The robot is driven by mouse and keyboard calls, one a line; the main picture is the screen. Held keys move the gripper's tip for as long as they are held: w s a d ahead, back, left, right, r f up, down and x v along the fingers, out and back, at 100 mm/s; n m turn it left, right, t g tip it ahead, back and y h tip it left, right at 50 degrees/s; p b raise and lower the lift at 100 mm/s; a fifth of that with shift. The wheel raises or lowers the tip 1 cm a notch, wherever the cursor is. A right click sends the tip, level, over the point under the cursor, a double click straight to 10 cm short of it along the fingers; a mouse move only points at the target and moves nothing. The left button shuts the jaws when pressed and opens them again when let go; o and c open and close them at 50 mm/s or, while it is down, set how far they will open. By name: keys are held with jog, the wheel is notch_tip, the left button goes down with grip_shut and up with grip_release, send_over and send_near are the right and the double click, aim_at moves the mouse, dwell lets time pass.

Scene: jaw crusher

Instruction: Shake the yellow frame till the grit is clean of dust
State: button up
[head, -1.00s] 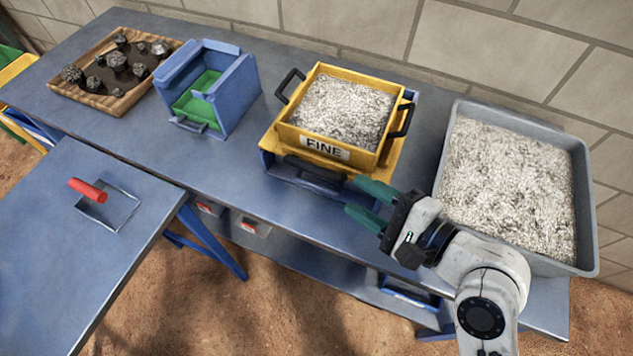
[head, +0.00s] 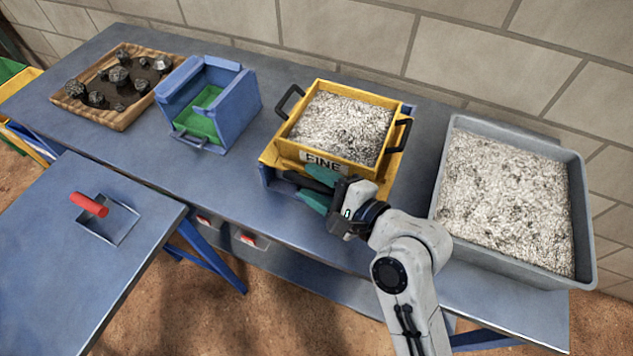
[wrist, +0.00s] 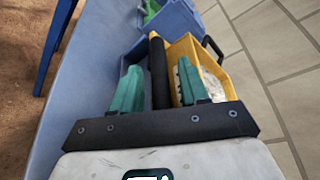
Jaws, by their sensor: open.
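The yellow frame (head: 388,147), labelled FINE, holds pale speckled grit (head: 341,127) and has black handles on its left and right sides. It sits on a yellow and blue base (head: 265,172). My gripper (head: 311,187) is open at the front of this base, just below the label. In the wrist view, a black bar handle (wrist: 158,75) lies between the two green fingers, and the yellow frame (wrist: 185,50) is just beyond the right finger. I cannot tell whether the fingers touch the bar. My gripper hides part of the base's front and the label's lower edge.
A grey tray of grit (head: 583,225) stands to the right. A blue box with a green floor (head: 236,107) and a wooden tray of dark rocks (head: 75,109) stand left. A red-handled scoop (head: 106,220) lies on the near-left table. A block wall runs behind.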

aim_at(328, 163)
grip_shut()
dwell(0.3)
jog(key=w, duration=0.1)
jog(key=w+d+p, duration=0.1)
jog(key=w, duration=0.1)
jog(key=w+d, duration=0.1)
jog(key=w, duration=0.1)
jog(key=shift+w, duration=0.15)
dwell(0.3)
grip_release()
jog(key=v, duration=1)
jog(key=shift+s+d, duration=0.3)
